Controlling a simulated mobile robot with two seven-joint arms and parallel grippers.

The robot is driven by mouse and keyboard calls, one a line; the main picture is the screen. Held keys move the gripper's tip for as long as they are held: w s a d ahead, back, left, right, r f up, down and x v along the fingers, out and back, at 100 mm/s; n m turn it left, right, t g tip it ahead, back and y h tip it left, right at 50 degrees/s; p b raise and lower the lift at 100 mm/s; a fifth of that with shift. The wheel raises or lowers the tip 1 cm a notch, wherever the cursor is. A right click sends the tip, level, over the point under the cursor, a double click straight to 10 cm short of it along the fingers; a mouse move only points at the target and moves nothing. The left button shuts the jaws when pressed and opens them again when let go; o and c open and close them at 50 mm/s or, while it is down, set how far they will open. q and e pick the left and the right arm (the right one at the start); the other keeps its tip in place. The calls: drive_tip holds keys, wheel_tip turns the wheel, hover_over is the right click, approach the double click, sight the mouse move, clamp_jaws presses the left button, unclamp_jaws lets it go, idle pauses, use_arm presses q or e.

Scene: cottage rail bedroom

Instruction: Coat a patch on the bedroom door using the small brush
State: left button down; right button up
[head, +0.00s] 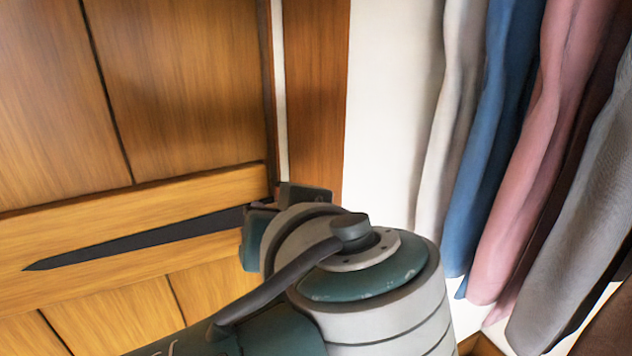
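The bedroom door (182,80) fills the left of the head view. It is brown wood with darker upper panels and a lighter cross rail. A long black strap hinge (140,240) tapers to a point at the left along that rail. A teal and grey arm of mine rises from the bottom edge in front of the door's right side and hides part of it; I cannot tell which arm it is. No gripper fingers can be made out. No small brush shows, and I see no distinct coated patch on the visible part of the door.
A brown wooden door post (315,90) and a white wall (385,130) stand right of the door. Several hanging garments fill the right side, among them a blue one (492,140) and a pink one (545,150). The arm blocks the lower middle.

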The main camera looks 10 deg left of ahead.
use_arm(q)
drive_tip(key=shift+a, duration=0.25)
drive_tip(key=s+a+p, duration=0.2)
drive_tip(key=shift+a, duration=0.3)
idle(0.8)
